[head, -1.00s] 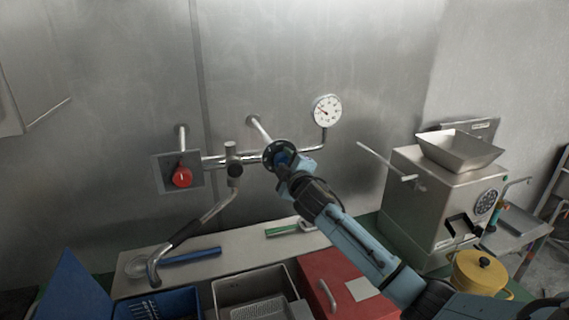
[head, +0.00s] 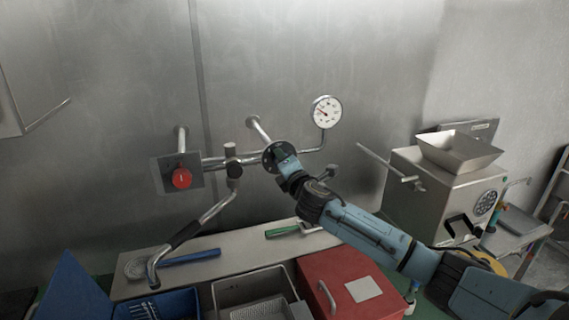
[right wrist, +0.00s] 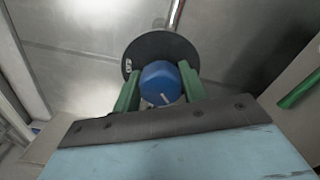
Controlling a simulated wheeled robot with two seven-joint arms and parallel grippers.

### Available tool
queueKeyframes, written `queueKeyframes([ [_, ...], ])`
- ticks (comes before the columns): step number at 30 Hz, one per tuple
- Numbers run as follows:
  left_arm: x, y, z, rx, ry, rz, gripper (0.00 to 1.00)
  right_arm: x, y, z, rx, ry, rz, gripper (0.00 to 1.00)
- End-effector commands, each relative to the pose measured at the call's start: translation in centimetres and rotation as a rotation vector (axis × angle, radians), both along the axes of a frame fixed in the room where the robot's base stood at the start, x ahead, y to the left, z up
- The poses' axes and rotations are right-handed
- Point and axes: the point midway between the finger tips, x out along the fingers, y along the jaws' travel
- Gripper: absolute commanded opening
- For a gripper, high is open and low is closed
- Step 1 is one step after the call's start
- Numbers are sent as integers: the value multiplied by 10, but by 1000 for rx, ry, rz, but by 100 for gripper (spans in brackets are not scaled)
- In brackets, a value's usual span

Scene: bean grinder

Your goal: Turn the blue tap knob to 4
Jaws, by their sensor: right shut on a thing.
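The blue tap knob (right wrist: 161,84) sits in front of a round dark dial plate (right wrist: 150,50) in the right wrist view. A white pointer line shows on the knob's lower part. My right gripper (right wrist: 160,90) is shut on the knob, with one green finger on each side. In the head view the dial plate (head: 270,157) is on the wall pipe, and my right gripper (head: 284,158) hides the knob. The dial's numbers are mostly hidden or too small to read. My left gripper is not in view.
A pressure gauge (head: 326,111) is above right. The grinder (head: 440,195) stands at right. Bins and a red box (head: 345,285) are below.

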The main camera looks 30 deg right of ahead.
Motion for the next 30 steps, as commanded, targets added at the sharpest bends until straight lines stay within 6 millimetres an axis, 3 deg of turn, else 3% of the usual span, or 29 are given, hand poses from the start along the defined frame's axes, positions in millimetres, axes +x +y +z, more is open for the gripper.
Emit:
queueKeyframes([
  [15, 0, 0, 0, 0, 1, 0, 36, 0, 1, 0, -460, 113, 1, 19],
  [30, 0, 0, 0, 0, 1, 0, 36, 0, 2, 1, -696, 169, 1, 19],
])
